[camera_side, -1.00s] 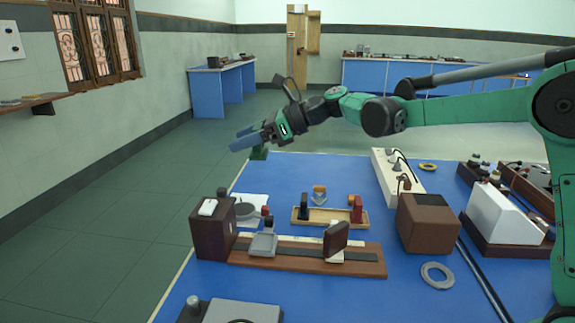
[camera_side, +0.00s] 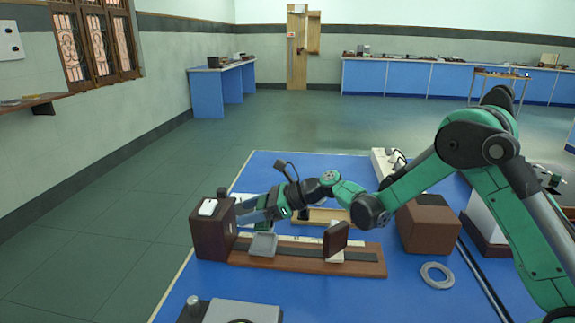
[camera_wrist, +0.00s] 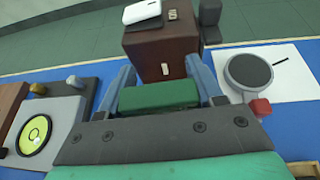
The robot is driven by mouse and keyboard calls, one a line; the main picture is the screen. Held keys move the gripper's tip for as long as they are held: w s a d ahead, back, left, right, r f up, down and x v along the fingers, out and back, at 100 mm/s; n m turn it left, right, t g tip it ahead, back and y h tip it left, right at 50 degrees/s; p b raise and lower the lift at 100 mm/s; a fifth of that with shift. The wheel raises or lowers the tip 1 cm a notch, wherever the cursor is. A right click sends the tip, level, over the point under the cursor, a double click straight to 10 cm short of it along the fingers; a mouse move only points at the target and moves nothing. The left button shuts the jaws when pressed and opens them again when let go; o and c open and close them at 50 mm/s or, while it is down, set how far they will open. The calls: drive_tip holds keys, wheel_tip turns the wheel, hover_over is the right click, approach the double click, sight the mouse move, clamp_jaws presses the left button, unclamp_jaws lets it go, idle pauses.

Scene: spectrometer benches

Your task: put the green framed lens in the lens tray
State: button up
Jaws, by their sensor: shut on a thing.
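My gripper (camera_wrist: 163,88) is shut on the green framed lens (camera_wrist: 160,96), which shows as a green block between its blue fingers in the wrist view. In the side view my gripper (camera_side: 254,212) is low over the bench, just right of a dark brown box (camera_side: 211,235). The lens's lower part is hidden. The lens tray (camera_side: 316,216), a shallow tan wooden tray, lies to the right of my gripper, partly behind my arm. A tan edge, probably the tray (camera_wrist: 303,168), shows at the lower right of the wrist view.
The brown box (camera_wrist: 160,50) stands straight ahead in the wrist view. White paper with a round grey piece (camera_wrist: 250,72) lies to the right. The wooden rail (camera_side: 285,259) with a grey holder (camera_side: 263,244) and a brown upright plate (camera_side: 336,239) lies in front of the tray.

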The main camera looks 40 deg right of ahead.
sight(266, 225)
drive_tip(key=shift+f, duration=2.2)
drive_tip(key=shift+f, duration=0.1)
drive_tip(key=shift+f, duration=0.1)
drive_tip(key=o, duration=1.3)
